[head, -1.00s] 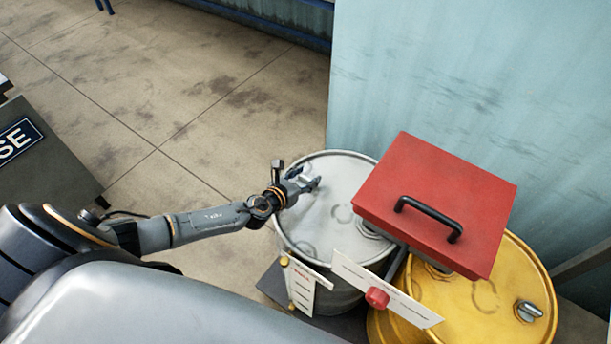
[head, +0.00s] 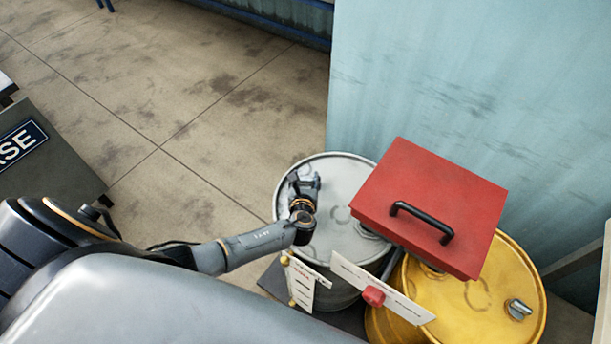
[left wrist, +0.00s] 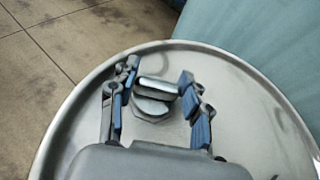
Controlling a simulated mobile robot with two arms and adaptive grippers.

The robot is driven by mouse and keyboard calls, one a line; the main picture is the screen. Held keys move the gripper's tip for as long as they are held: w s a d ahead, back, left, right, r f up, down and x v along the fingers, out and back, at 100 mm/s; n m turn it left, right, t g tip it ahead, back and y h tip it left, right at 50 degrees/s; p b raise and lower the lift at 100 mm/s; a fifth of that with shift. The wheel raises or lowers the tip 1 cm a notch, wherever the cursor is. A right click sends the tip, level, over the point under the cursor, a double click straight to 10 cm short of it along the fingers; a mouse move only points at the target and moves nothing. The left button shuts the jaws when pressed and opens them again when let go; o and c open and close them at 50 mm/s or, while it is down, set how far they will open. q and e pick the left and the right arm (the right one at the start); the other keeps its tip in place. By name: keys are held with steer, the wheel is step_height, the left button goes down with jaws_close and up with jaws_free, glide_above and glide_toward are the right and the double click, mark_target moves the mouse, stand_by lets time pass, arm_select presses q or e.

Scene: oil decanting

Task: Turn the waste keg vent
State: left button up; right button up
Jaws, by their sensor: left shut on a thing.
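The grey keg (head: 340,225) stands at the middle of the head view, and its lid fills much of the left wrist view (left wrist: 255,125). A metal vent (left wrist: 153,97) with a flat tab rises from the lid near its far rim. My left gripper (head: 305,183) is over the lid's left part. In the left wrist view its blue-padded fingers (left wrist: 158,84) stand on either side of the vent, shut on it. The yellow keg (head: 475,300) stands to the right with a similar metal vent (head: 518,309) on top. My right gripper is not in view.
A red box lid with a black handle (head: 430,205) is above the two kegs, covering part of both. White tags (head: 385,290) and a red knob (head: 373,296) are at the front. A pale blue wall (head: 460,80) stands behind. Open floor (head: 150,90) lies left.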

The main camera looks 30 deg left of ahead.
arm_select(q)
steer(key=n+g+y, duration=0.1)
steer(key=n+y, duration=0.2)
steer(key=shift+d+f+g+b, duration=0.1)
steer(key=shift+g+b, duration=0.3)
steer(key=n+g+y+b, duration=0.1)
steer(key=n+g+y, duration=0.1)
steer(key=shift+f+n+b, duration=0.1)
steer(key=shift+n+b, duration=0.2)
steer(key=shift+b, duration=0.05)
steer(key=n+g+y+b, duration=0.2)
steer(key=n+g+b, duration=0.2)
steer(key=shift+w, duration=0.1)
steer(key=shift+n+g+y+b, duration=0.5)
steer(key=shift+n+g+b, duration=0.6)
steer(key=shift+g, duration=0.3)
steer(key=shift+r, duration=0.2)
steer(key=o, duration=1.2)
